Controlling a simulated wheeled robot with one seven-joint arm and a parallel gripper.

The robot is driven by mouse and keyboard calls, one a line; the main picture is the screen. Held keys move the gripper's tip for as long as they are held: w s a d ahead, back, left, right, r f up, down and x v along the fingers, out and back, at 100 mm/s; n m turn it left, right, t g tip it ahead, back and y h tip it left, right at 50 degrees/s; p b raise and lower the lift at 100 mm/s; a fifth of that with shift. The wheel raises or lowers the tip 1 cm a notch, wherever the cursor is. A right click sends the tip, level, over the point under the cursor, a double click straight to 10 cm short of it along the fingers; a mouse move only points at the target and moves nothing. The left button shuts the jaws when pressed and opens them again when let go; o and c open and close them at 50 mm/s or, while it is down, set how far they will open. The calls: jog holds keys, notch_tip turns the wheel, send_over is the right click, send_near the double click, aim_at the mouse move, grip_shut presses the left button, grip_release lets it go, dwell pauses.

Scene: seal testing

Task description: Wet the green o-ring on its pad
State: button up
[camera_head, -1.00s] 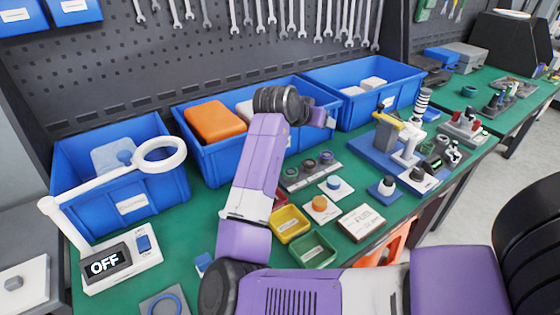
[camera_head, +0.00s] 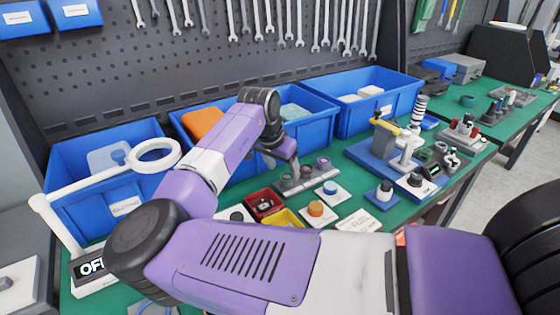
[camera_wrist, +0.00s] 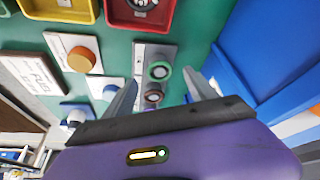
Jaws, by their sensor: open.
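A green o-ring (camera_wrist: 159,71) sits around a post on a narrow grey rack (camera_wrist: 143,50) in the wrist view. My gripper (camera_wrist: 160,82) is open, its two fingers to either side of the rack, with the green ring just beyond the fingertips. I cannot tell whether they touch it. A darker ring (camera_wrist: 153,97) sits beside it on the rack. In the head view my gripper (camera_head: 293,171) is over the near left end of the rack (camera_head: 328,170) and hides the green ring. White plates carry an orange round pad (camera_head: 315,208) and a blue one (camera_head: 330,187).
A red tray (camera_head: 264,203) and a yellow tray (camera_head: 289,218) lie near the rack. A white label block (camera_head: 360,222) is to the right. Blue bins (camera_head: 367,110) line the back. A blue fixture with a yellow lever (camera_head: 382,126) stands further right.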

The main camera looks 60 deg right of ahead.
jog(key=shift+x, duration=1.35)
jog(key=shift+c, duration=0.5)
jog(key=c, duration=1.3)
jog(key=o, duration=0.5)
jog(key=shift+r, duration=0.1)
jog(key=shift+c, duration=1)
